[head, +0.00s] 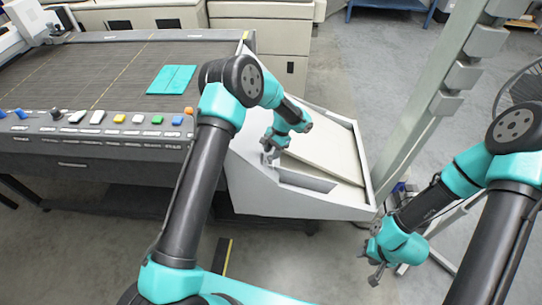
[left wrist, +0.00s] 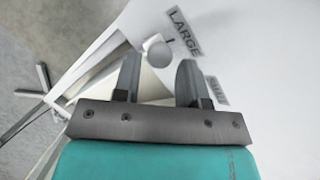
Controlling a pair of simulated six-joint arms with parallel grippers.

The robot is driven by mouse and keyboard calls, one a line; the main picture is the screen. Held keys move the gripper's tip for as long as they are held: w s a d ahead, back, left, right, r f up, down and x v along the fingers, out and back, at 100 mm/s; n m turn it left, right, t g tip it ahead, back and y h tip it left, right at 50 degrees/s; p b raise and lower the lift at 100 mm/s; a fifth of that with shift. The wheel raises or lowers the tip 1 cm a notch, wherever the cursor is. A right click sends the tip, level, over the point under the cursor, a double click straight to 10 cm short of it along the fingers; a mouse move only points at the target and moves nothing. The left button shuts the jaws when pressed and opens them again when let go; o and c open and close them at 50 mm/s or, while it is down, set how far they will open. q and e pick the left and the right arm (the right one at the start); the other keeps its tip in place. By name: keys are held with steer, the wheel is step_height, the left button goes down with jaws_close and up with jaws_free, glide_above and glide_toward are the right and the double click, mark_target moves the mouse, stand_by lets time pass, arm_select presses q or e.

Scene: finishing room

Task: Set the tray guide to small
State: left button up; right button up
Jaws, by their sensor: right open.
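The white tray (head: 362,148) stands at the right end of the machine, with a pale sloping panel inside. My left gripper (head: 268,158) is over the tray's left side. In the left wrist view its fingers (left wrist: 159,80) are apart, with a gap between them. A round grey knob (left wrist: 157,50) shows beyond the gap, near the edge of a white surface. A "LARGE" label (left wrist: 184,33) with a short dark mark lies just right of the knob. A second label (left wrist: 217,90), partly hidden and blurred, lies behind the right finger. My right gripper (head: 373,276) hangs open and empty over the floor.
A pale post (head: 425,125) rises right of the tray. A fan (head: 520,90) stands at the right edge.

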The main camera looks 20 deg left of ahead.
arm_select(q)
steer(key=shift+x, duration=1.2)
steer(key=shift+c, duration=0.5)
jaws_close()
